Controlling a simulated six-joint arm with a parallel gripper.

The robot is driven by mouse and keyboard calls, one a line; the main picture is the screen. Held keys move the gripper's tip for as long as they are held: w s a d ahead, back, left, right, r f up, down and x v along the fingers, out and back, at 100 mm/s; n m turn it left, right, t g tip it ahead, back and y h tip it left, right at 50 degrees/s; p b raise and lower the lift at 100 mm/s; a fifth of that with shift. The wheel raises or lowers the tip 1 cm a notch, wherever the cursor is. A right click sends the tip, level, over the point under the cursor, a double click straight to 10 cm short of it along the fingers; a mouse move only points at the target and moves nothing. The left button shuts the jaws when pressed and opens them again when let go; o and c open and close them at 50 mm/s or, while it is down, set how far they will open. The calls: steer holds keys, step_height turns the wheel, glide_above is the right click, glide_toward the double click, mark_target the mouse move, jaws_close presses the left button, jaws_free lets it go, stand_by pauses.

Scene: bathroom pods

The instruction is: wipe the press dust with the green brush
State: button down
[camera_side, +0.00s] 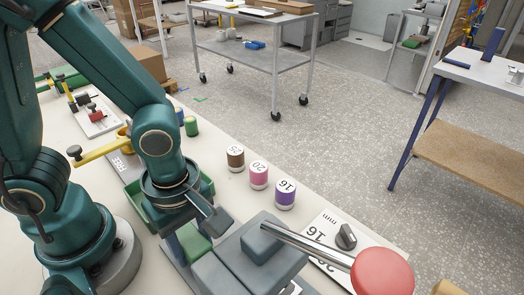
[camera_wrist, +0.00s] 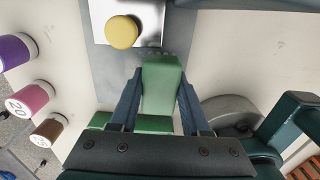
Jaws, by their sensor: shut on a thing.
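The green brush (camera_wrist: 162,82) is between the two fingers of my gripper (camera_wrist: 160,103) in the wrist view. My gripper is shut on it. In the side view, my gripper (camera_side: 203,218) points down, with part of the green brush (camera_side: 193,243) below it, just left of the grey press (camera_side: 258,242). The press has a metal lever ending in a red knob (camera_side: 382,272). The brush's lower end is hidden, so I cannot tell whether it touches the press. I cannot make out any dust in either view.
Brown, pink (camera_side: 259,175) and purple (camera_side: 285,194) numbered pods stand behind the press. A green tray (camera_side: 148,207) is behind my wrist.

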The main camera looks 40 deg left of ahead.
mark_target(191, 238)
steer(key=shift+w+r, duration=0.1)
steer(key=shift+r, duration=3.4)
